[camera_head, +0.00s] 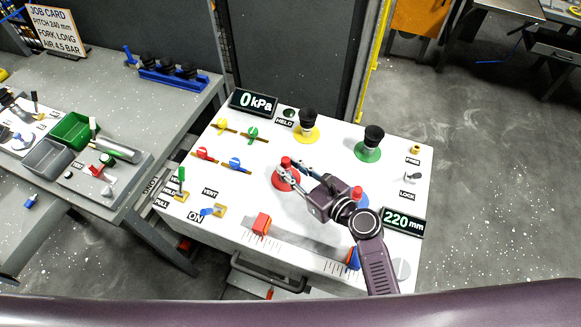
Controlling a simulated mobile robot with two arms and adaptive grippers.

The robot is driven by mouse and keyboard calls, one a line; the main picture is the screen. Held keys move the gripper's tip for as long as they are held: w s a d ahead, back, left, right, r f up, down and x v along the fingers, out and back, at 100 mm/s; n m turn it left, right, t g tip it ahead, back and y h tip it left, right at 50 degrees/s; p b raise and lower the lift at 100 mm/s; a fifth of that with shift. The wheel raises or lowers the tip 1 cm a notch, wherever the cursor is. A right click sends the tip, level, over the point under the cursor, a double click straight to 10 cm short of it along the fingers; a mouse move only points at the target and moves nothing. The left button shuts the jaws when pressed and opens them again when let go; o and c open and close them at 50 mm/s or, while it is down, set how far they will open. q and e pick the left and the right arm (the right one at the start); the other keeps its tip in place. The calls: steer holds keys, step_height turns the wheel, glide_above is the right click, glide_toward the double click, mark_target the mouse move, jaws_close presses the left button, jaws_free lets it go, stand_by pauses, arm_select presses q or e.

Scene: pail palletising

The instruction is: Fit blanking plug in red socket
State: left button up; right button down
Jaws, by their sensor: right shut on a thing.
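The red socket (283,184) is a round red base on the white panel, left of its middle. A red blanking plug (287,161) is at the red socket, between the fingertips of my right gripper (292,168). The gripper is shut on it, with its arm coming in from the lower right. The fingers cover part of the plug and socket, so I cannot tell how deep the plug sits. A blue socket (361,202) with a red top is partly hidden behind my gripper. My left gripper is not in view.
Black cups stand on the yellow socket (306,134) and green socket (368,151) behind. The panel (245,205) also carries small coloured valves, a red slider block (262,223) and displays reading 0 kPa (253,102) and 220 mm (403,221). A blue rack (180,79) stands left.

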steer(key=shift+s+f+b, duration=0.1)
steer(key=shift+f+b, duration=1.05)
steer(key=shift+f, duration=0.5)
steer(key=c, duration=1.6)
jaws_free()
steer(key=shift+f, duration=0.1)
steer(key=shift+d, duration=0.1)
steer(key=v, duration=1)
steer(key=shift+s+d, duration=0.1)
steer(key=shift+s, duration=0.1)
steer(key=shift+s+d+r, duration=0.3)
steer(key=shift+s+d, duration=0.15)
steer(key=shift+s, duration=0.05)
steer(key=shift+c, duration=0.4)
